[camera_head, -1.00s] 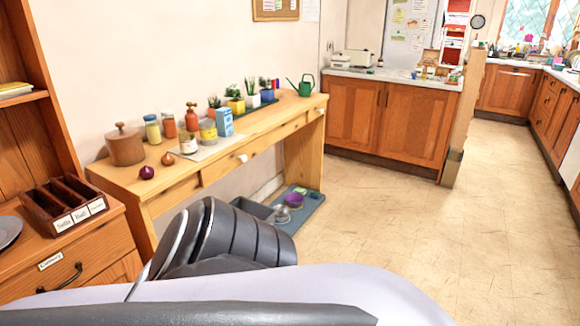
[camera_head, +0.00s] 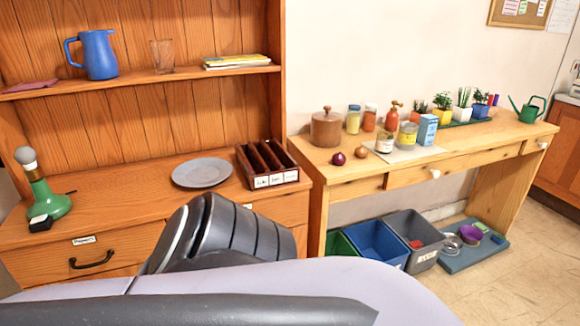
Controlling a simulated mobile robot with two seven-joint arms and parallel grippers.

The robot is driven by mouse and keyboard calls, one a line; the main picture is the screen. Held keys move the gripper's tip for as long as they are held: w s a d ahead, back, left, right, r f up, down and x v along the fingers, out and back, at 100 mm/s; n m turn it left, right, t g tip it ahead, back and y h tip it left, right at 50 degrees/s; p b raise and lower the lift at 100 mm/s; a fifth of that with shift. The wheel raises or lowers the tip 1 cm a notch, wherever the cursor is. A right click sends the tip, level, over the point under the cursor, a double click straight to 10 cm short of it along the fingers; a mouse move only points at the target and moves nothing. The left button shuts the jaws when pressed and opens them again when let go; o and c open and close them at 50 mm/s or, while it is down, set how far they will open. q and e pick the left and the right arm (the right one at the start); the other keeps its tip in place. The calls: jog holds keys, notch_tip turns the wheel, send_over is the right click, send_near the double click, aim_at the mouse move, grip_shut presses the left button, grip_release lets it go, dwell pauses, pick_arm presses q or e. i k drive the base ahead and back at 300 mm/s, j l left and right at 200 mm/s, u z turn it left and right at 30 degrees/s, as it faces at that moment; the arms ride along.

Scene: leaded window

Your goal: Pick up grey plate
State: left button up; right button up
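The grey plate (camera_head: 202,172) lies flat on the wooden dresser top (camera_head: 120,200), left of a dark wooden divided box. It is round and looks empty. A dark segmented part of my own arm stands in the lower middle of the view, in front of the dresser. No gripper fingers show in this view, so neither gripper can be placed relative to the plate.
The divided box (camera_head: 268,165) stands close to the plate's right. A green lamp base (camera_head: 45,200) is at the left. A blue jug (camera_head: 97,55) and a glass (camera_head: 162,56) stand on the shelf above. A side table (camera_head: 345,175) with jars and plants is at right.

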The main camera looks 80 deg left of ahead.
aim_at(202, 172)
jog(key=u, duration=3.15)
